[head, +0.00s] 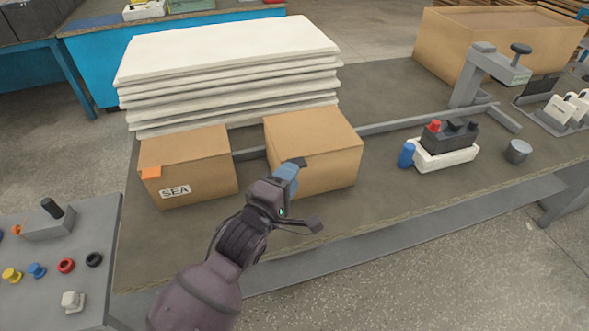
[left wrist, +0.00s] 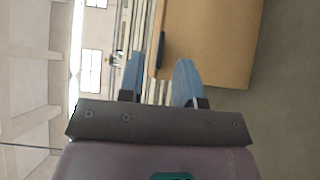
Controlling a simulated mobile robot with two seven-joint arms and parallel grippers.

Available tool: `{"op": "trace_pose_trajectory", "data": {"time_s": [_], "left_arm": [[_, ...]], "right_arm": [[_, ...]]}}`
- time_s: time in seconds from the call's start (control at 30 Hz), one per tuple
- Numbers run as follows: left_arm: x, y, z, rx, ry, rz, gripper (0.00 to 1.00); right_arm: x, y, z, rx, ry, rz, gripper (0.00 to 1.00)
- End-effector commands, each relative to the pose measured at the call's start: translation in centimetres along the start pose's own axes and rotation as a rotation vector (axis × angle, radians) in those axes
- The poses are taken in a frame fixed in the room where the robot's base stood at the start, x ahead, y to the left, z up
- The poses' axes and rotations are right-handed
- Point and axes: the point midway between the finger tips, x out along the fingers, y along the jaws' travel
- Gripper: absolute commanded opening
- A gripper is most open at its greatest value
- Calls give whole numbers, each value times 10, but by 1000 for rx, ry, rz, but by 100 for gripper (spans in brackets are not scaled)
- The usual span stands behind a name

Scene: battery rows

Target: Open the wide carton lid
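Two closed brown cartons stand side by side on the workbench. The left carton (head: 205,166) has an orange tab (head: 151,172) and a SEA label. The right carton (head: 325,168) has a flat closed top and a dark tab (head: 299,162) at its front upper edge. My left gripper (head: 288,171) is at the front left of the right carton, with its blue fingertips close to that tab. In the left wrist view the gripper (left wrist: 160,78) is open, its fingers apart, with the dark tab (left wrist: 161,50) ahead between them. Contact cannot be told. My right gripper is not in view.
White sheets (head: 230,60) are stacked behind the cartons. A grey rail (head: 430,118) runs along the bench (head: 380,210). A blue cylinder (head: 407,154), a white tray (head: 447,156) and a grey stand (head: 475,75) are at right. A button panel (head: 50,265) is at left.

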Motion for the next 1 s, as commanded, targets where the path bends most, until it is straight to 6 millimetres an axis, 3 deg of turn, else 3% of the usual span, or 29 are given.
{"op": "trace_pose_trajectory", "data": {"time_s": [0.23,0.63,0.83,1.0], "left_arm": [[23,-1,0,1,0,0,32],[28,0,0,0,0,0,32],[27,0,0,0,0,0,1],[27,0,0,0,0,0,0]], "right_arm": [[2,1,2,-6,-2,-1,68],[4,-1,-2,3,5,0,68],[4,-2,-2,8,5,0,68],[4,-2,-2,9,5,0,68]]}}
